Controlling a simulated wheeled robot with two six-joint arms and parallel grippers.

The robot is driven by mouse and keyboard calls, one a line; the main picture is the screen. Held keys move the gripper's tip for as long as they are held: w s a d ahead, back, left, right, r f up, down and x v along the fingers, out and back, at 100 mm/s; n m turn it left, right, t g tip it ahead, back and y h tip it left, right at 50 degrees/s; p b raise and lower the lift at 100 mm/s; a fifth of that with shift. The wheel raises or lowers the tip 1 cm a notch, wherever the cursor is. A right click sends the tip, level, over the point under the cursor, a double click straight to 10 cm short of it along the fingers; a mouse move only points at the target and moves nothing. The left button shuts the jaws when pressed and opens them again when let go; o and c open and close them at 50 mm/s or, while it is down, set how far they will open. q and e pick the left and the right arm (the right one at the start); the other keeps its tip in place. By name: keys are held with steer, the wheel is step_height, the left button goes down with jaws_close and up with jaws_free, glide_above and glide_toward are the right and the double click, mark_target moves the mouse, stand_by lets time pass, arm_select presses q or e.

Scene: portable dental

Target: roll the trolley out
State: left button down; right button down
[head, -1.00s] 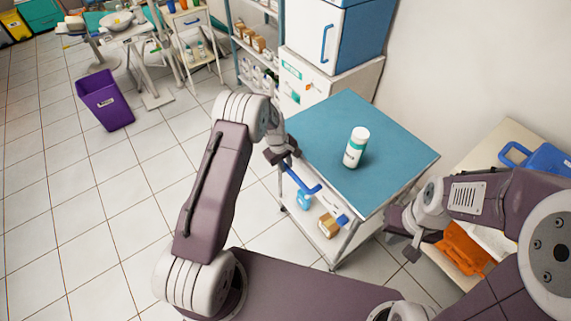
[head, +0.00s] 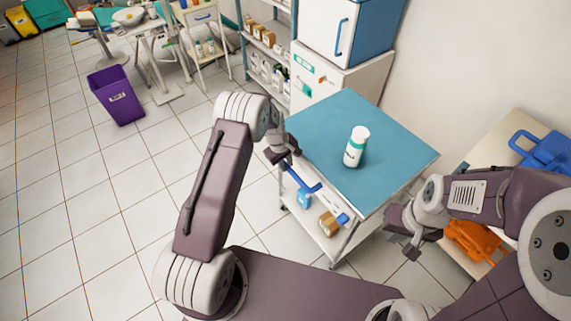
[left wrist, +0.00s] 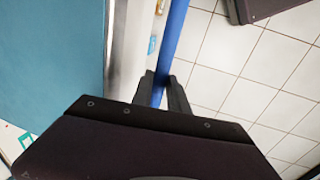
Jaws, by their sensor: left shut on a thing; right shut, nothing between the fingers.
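The trolley (head: 325,125) has a teal top and a pale lower shelf on a metal frame, and it stands in front of me. A blue push handle (head: 305,183) runs along its near side. My left gripper (head: 289,162) is shut on the handle near its left end. In the left wrist view, the handle (left wrist: 173,35) passes between the fingers (left wrist: 160,90), next to the teal top (left wrist: 50,60). A white bottle with a green band (head: 357,147) stands upright on the top. My right gripper (head: 410,245) is shut and empty, right of the trolley's near corner.
A side table (head: 515,130) with a blue item (head: 548,152) and an orange item (head: 472,242) stands on the right. A white cabinet (head: 350,85) and shelves (head: 268,50) are behind the trolley. A purple bin (head: 116,97) stands far left. The tiled floor at left is clear.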

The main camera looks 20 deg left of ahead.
arm_select(q)
steer(key=shift+s+f, duration=0.1)
steer(key=shift+s, duration=0.1)
steer(key=c, duration=1.3)
jaws_free()
steer(key=shift+a, duration=0.15)
steer(key=shift+s, duration=0.1)
steer(key=shift+r, duration=0.3)
step_height(320, 180, up, 8)
steer(key=s+a, duration=0.1)
steer(key=shift+s+r, duration=0.2)
steer(key=shift+p, duration=0.3)
